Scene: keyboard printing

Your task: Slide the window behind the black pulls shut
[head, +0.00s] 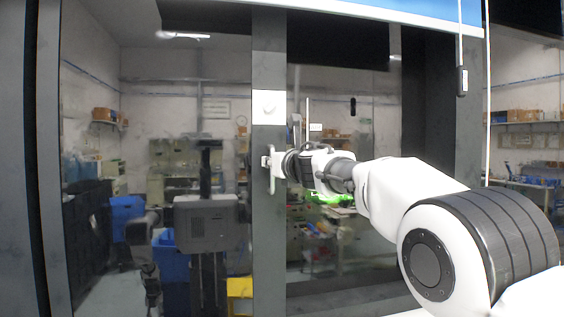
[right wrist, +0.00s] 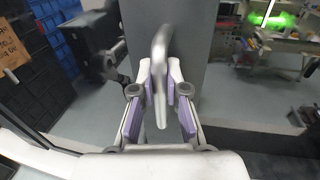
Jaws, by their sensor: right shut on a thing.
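A tall glass window panel (head: 190,110) with a dark grey upright frame (head: 268,225) fills the left and middle of the head view. A pale bar handle (head: 271,184) stands on this frame. It also shows as a blurred metal handle (right wrist: 161,50) in the right wrist view. My right gripper (head: 275,163) is at the handle, its fingers closed on both sides of it. A small black pull (head: 353,106) shows on the glass right of the frame. My left gripper is not in view.
A white plate (head: 267,107) sits on the frame above the handle. A dark vertical post (head: 440,110) stands at the right, with a small box (head: 462,82) hanging in front. Shelves and benches show through the glass; the grey robot shape at left looks like my reflection.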

